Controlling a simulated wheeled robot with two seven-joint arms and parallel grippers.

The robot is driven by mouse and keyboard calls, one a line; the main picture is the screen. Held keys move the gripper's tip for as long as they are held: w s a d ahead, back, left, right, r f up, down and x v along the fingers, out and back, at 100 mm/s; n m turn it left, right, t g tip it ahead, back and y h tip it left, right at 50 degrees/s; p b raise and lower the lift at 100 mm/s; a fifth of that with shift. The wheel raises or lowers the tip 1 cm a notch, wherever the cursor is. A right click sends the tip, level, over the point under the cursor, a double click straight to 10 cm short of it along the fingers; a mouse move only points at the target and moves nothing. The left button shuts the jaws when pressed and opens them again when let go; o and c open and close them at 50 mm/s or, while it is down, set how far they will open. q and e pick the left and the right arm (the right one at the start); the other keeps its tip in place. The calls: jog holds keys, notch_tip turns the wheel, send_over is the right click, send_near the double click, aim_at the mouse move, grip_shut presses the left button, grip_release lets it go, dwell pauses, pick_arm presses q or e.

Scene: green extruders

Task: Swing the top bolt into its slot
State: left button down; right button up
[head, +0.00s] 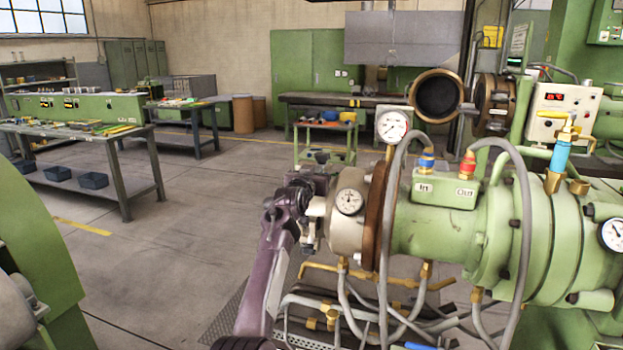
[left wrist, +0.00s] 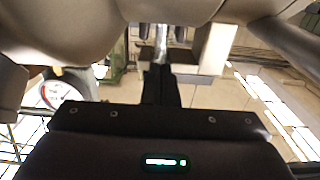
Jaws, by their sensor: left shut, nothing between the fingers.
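The green extruder (head: 440,230) ends at its left in a cream head (head: 345,235) behind a rust-brown flange (head: 378,215). My left gripper (head: 314,212) is at the left face of this head, at the end of my purple arm. In the left wrist view its dark fingers (left wrist: 162,88) are together, with nothing between them. Just beyond the tips is a thin pale metal piece (left wrist: 160,45), perhaps the top bolt, beside a pale block (left wrist: 215,48). I cannot tell whether the fingers touch it, or whether it sits in a slot. My right gripper is not in view.
A dial gauge (head: 349,201) sits on the head, close to the gripper. Grey hoses (head: 524,200) and brass pipes (head: 330,318) run around and below the extruder. A green cart (head: 325,140) stands behind. Open floor (head: 190,230) lies to the left.

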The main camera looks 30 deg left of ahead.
pick_arm(q)
jog(key=shift+p+v, duration=0.65)
jog(key=shift+v, duration=0.25)
jog(key=p+v, duration=0.5)
jog(key=v, duration=0.6)
jog(key=shift+s, duration=0.2)
jog(key=shift+f, duration=0.15)
